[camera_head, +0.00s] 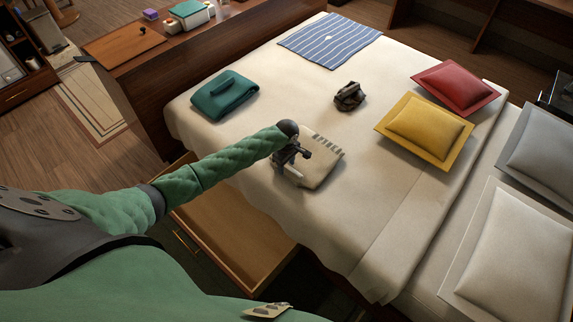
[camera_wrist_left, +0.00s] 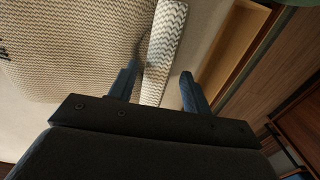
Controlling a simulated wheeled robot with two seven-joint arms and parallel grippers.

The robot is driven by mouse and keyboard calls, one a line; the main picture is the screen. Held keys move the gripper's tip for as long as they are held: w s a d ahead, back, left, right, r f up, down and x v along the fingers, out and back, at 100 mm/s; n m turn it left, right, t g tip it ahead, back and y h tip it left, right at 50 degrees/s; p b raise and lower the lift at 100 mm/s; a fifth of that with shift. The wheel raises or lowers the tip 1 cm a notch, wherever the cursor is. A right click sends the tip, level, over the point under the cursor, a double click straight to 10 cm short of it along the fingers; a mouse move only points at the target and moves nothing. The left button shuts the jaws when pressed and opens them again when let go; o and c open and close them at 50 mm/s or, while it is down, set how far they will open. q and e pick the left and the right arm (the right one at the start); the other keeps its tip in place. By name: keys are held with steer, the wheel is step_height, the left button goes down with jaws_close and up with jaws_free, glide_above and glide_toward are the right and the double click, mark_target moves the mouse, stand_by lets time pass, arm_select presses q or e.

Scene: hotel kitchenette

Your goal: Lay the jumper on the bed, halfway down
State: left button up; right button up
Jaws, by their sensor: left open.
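A folded cream knitted garment, which looks like the jumper (camera_head: 322,172), lies flat on the bed (camera_head: 285,75) near its front edge. Its ribbed knit (camera_wrist_left: 75,45) fills the left of the left wrist view, with a narrow zigzag-knit strip (camera_wrist_left: 165,45) beside it. My left gripper (camera_head: 303,160) is at the jumper's left side in the head view. It is open, and its fingers (camera_wrist_left: 157,88) stand on either side of the strip in the wrist view. I cannot tell whether they touch it. My right gripper is not in view.
A teal folded cloth (camera_head: 225,95), a blue striped cloth (camera_head: 330,40) and a small dark item (camera_head: 349,96) lie on the bed. Yellow (camera_head: 425,128) and red (camera_head: 455,86) cushions lie toward the pillows. An open drawer (camera_head: 225,225) juts out below the bed edge. Bare bedspread surrounds the jumper.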

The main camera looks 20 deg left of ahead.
arm_select(q)
steer(key=shift+r, duration=0.55)
step_height(320, 180, up, 11)
steer(key=b, duration=0.2)
steer(key=shift+b, duration=0.35)
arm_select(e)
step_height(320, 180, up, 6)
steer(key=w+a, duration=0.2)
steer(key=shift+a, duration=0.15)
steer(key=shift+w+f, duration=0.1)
